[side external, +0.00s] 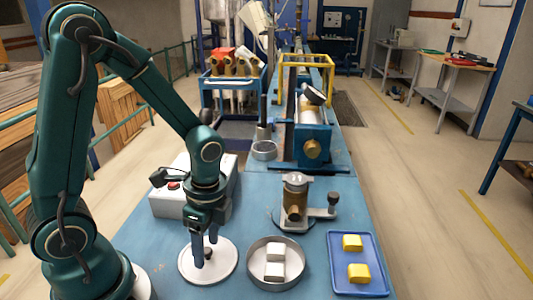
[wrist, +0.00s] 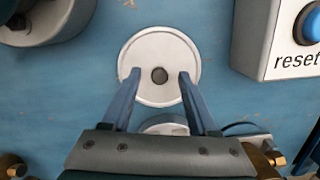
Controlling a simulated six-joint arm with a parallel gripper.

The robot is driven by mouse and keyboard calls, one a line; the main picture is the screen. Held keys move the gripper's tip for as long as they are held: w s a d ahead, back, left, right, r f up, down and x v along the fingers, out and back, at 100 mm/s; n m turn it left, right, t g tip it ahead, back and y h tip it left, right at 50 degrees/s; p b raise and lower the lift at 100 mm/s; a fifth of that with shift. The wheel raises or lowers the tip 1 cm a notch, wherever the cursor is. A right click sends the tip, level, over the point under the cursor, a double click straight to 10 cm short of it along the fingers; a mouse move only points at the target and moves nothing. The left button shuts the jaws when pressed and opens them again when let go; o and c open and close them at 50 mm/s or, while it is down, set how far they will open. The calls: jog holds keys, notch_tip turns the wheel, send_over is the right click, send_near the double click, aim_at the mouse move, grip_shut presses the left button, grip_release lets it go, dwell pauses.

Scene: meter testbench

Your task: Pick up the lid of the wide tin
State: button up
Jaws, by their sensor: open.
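The lid (side external: 190,270) is a flat white disc with a small dark knob (side external: 209,254). It lies on the blue bench, left of the wide tin (side external: 302,270), an open round pan holding two white blocks (side external: 275,253). My gripper (side external: 205,262) points down over the lid. In the wrist view the lid (wrist: 159,45) lies below my open gripper (wrist: 159,73), with the knob (wrist: 159,75) between the two fingertips and apart from both. Whether the fingertips touch the lid I cannot tell.
A blue tray (side external: 341,288) with two yellow blocks is at the right. A brass and grey meter fitting (side external: 297,205) stands behind the tin. A white button box (side external: 222,203) is behind my gripper; the wrist view shows a box marked "reset" (wrist: 285,45).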

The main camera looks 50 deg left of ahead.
jog(key=shift+f, duration=0.1)
grip_shut()
dwell(0.3)
